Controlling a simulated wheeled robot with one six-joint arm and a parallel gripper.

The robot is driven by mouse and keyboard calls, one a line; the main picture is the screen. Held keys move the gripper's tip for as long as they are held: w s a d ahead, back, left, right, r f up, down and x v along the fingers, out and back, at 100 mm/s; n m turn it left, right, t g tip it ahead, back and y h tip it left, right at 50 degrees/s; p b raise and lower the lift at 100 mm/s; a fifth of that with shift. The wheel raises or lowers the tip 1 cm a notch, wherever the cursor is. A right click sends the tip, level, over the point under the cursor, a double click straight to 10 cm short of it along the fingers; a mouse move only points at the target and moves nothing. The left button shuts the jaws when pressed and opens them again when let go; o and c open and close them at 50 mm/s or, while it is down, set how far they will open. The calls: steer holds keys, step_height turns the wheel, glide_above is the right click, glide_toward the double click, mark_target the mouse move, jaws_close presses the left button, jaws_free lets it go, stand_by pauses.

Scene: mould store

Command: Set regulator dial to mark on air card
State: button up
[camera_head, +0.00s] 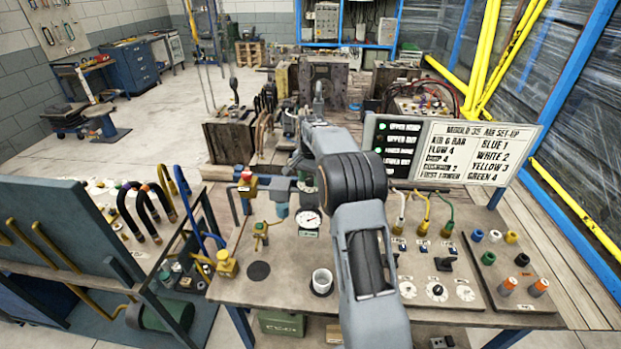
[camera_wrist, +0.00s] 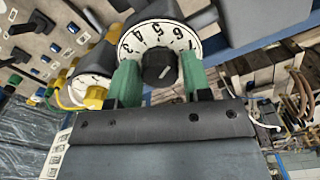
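In the wrist view, a black knob (camera_wrist: 159,68) sits on a white round dial (camera_wrist: 157,38) with black numbers, 3 to 7 among them. A pale pointer line shows on the knob. My gripper (camera_wrist: 160,74) has its green fingertips on either side of the knob, very close to it; I cannot tell if both touch. In the head view my arm hides the gripper and this dial. The air card (camera_head: 478,153) stands at the back of the bench and reads "AIR 6 BAR" and "FLOW 4". A white gauge (camera_head: 310,219) faces the camera below my arm.
A yellow knob (camera_wrist: 95,97) on a second white dial is beside the left finger. A status board with green lights (camera_head: 396,146) adjoins the card.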

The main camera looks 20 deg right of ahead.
mark_target(310, 178)
steer(key=o, duration=0.3)
step_height(310, 178, up, 14)
steer(key=shift+f, duration=0.1)
stand_by(0.6)
stand_by(0.4)
